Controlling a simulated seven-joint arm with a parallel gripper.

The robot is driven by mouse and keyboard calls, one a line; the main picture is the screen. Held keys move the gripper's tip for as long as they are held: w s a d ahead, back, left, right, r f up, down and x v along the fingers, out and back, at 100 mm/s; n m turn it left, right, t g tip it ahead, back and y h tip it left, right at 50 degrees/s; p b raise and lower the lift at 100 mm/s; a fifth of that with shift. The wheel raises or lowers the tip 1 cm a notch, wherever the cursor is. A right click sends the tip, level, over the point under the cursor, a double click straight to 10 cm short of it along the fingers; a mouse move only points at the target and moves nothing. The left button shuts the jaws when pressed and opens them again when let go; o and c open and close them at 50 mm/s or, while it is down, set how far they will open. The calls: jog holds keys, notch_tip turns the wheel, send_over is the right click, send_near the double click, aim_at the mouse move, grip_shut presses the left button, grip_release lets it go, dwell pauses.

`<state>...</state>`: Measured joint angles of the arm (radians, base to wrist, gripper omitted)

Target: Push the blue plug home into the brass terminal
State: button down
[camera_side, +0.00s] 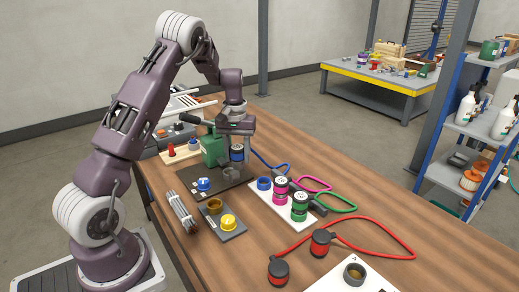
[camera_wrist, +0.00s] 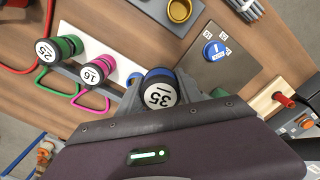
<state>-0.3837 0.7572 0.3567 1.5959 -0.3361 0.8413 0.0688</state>
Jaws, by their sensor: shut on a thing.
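My gripper (camera_side: 237,141) is shut on the blue plug (camera_side: 237,153) and holds it above the dark base plate. In the wrist view the plug's white end face (camera_wrist: 160,95), marked 35, shows between the fingers. A brass-coloured ring (camera_side: 213,205) sits in a separate dark block beside a yellow cap (camera_side: 229,222).
A blue knob (camera_side: 204,184) and a green block (camera_side: 214,150) stand close to the plug. A white strip (camera_side: 262,199) carries pink (camera_side: 280,188) and green (camera_side: 299,207) plugs. Bundled rods (camera_side: 182,212) lie at left. Red cables and a white panel (camera_side: 325,284) are in front.

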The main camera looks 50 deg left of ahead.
jog(key=s+d+n, duration=0.2)
jog(key=s+d, duration=0.1)
jog(key=s, duration=0.8)
jog(key=shift+w+a+f, duration=0.1)
jog(key=shift+f, duration=1.4)
jog(key=shift+w+a+f, duration=0.1)
jog(key=shift+f, duration=1.4)
jog(key=shift+f, duration=1.7)
jog(key=c, duration=0.7)
grip_release()
jog(key=shift+r, duration=0.1)
